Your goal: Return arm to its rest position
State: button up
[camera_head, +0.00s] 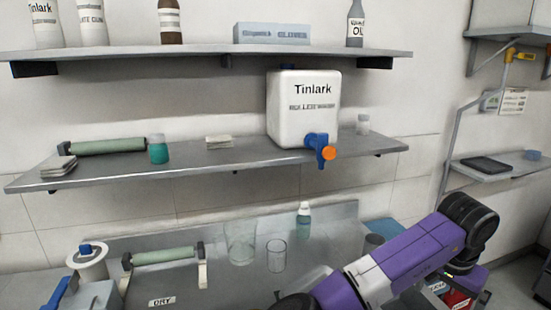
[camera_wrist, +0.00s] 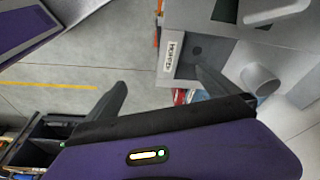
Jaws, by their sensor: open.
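My purple arm (camera_head: 400,262) crosses the lower right of the head view, bent at a black joint. My gripper does not clearly show in that view. In the wrist view my gripper (camera_wrist: 162,84) has its two dark fingers spread wide apart, with nothing between them. Beyond the fingers are the grey floor and a grey unit (camera_wrist: 225,58) with a small printed label.
A steel worktop (camera_head: 215,285) holds a roller (camera_head: 163,256), a beaker (camera_head: 240,243), a glass (camera_head: 276,256) and a small bottle (camera_head: 304,219). Above it, a shelf (camera_head: 100,172) carries a white Tinlark container (camera_head: 303,108) with a blue tap. Open floor (camera_wrist: 60,80) shows in the wrist view.

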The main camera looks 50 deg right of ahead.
jog(key=s+d+r+n+g+h, duration=0.1)
jog(key=d+r+n+g+h, duration=0.1)
jog(key=d+r+h, duration=0.95)
jog(key=w+r+n+t+h, duration=0.2)
jog(key=w+r+h, duration=0.15)
jog(key=r, duration=0.55)
jog(key=w+a+r+n+t, duration=0.2)
jog(key=w+a+n+t, duration=1)
jog(key=w+a+t, duration=0.4)
jog(key=a+f+n+t+y, duration=0.3)
jog(key=a+f+y, duration=0.3)
jog(key=a, duration=0.5)
jog(key=a+f+n+t+y, duration=0.2)
jog(key=a+f+n+y, duration=0.1)
jog(key=a+f+y, duration=0.55)
jog(key=s+a+f+g+y, duration=0.1)
jog(key=s+a+f+g, duration=0.1)
jog(key=s+a+f, duration=0.3)
jog(key=s+a+f+m+g+y+b, duration=0.1)
jog(key=s+a+f+g+y, duration=0.1)
jog(key=s+a+f, duration=0.4)
jog(key=s+a+g, duration=0.1)
jog(key=s+a, duration=0.4)
jog(key=s, duration=0.1)
jog(key=shift+a+m, duration=0.25)
jog(key=shift+m, duration=0.05)
jog(key=shift+s+f, duration=0.25)
jog(key=shift+s, duration=0.2)
jog(key=shift+c, duration=0.2)
